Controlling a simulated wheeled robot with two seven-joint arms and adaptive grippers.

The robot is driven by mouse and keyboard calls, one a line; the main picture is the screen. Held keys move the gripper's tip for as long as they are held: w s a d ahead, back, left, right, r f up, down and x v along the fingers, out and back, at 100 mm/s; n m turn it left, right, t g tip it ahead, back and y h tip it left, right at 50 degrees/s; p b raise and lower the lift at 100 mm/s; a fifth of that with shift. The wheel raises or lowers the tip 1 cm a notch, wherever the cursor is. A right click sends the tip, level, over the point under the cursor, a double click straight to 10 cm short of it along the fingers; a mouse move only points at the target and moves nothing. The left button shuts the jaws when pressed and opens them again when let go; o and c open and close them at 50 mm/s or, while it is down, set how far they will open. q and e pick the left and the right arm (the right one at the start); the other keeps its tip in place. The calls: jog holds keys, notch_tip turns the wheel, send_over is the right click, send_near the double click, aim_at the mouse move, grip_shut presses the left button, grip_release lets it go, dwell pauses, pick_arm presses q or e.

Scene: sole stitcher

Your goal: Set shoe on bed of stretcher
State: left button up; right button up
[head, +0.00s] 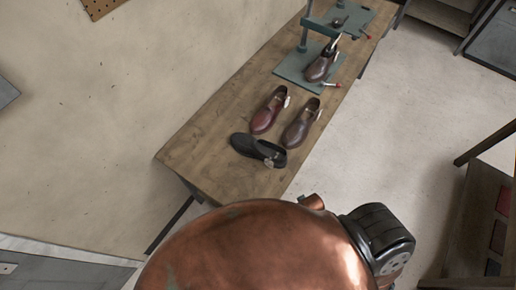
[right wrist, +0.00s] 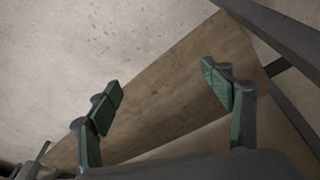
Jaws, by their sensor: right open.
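A green stretcher (head: 304,37) with an upright frame and flat base plate stands on the wooden table (head: 205,150) in the head view. A dark brown shoe (head: 319,69) is at its plate, near the upright; exact contact is unclear. In front of it lie a dark red shoe (head: 266,115), a brown shoe (head: 298,127) and a black shoe (head: 252,148) nearest me. Each of these three has a small pale tag or fitting. My right gripper (right wrist: 162,82) is open and empty in the right wrist view, above a bare wooden surface. My left gripper is not in view.
A second green device (head: 345,18) stands farther along the table. The table's near end is bare. A wall runs along the left; open floor (head: 400,120) lies right. A shelf unit (head: 485,220) stands at lower right.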

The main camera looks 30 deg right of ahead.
aim_at(257, 145)
jog(key=w+d+r+m+t+h, duration=0.1)
jog(key=w+d+r+t, duration=0.15)
jog(key=r, duration=1.65)
jog(key=w+d+r+m+t+h, duration=0.1)
jog(key=w+d+r+t+h, duration=0.15)
jog(key=w+d+r, duration=0.35)
jog(key=w+d+r+m+t+h, duration=0.1)
jog(key=w+d+r+t, duration=0.3)
jog(key=w+r, duration=0.45)
jog(key=w+a+r+n+t+y, duration=0.5)
jog(key=w+a+y, duration=0.1)
jog(key=a+y, duration=0.15)
jog(key=s+a+f+n+g+y, duration=0.1)
jog(key=a+f, duration=0.1)
jog(key=f, duration=0.1)
jog(key=s+a+f+n+g+y, duration=0.1)
jog(key=a+f+n+g+y, duration=0.1)
jog(key=a+f, duration=0.1)
jog(key=s+a+f+n+g+y, duration=0.1)
jog(key=a+f+g+y, duration=0.1)
jog(key=f, duration=0.1)
jog(key=shift+s+a, duration=0.15)
jog(key=shift+s, duration=0.1)
jog(key=shift+a+f, duration=0.2)
jog(key=shift+f, duration=0.05)
jog(key=shift+g, duration=0.3)
jog(key=x, duration=1.1)
jog(key=shift+w+a+b, duration=0.2)
jog(key=shift+a+b, duration=0.05)
jog(key=shift+b, duration=0.1)
